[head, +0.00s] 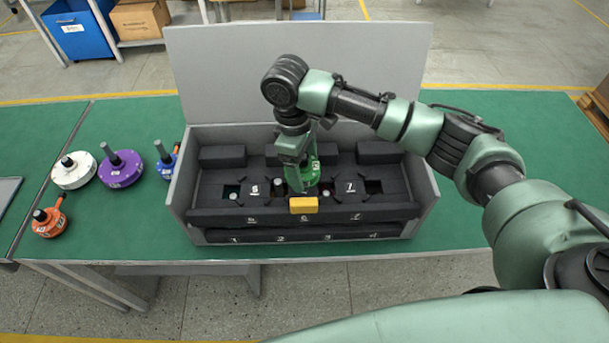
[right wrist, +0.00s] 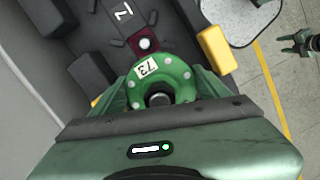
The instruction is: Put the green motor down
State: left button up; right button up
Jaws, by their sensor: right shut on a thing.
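The green motor (right wrist: 163,80), labelled 73, shows in the right wrist view between my gripper's fingers. In the head view the green motor (head: 311,173) is partly hidden by my arm, over the middle of the grey box. My right gripper (head: 305,190) is shut on it and points down into the box. One yellow fingertip shows at the front; the other is hidden in the head view. I cannot tell whether the motor touches the foam. The grey box (head: 428,205) has black foam with numbered slots, and its lid stands open.
A white motor (head: 74,171), a purple motor (head: 121,168), an orange motor (head: 48,219) and a blue motor (head: 167,162) stand on the green table (head: 500,130) left of the box. The open lid (head: 300,70) rises behind the arm. Dark foam blocks line the box's back.

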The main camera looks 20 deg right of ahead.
aim_at(304, 176)
jog(key=shift+f+p, duration=0.35)
jog(key=shift+f, duration=1.8)
jog(key=shift+f, duration=0.1)
jog(key=o, duration=1.8)
jog(key=shift+a+r, duration=0.1)
jog(key=shift+r, duration=0.3)
jog(key=r, duration=0.3)
jog(key=r+b, duration=0.1)
jog(key=r, duration=0.3)
jog(key=w+a+r+b, duration=0.1)
jog(key=r, duration=0.3)
jog(key=shift+a+r, duration=0.1)
jog(key=shift+r, duration=0.05)
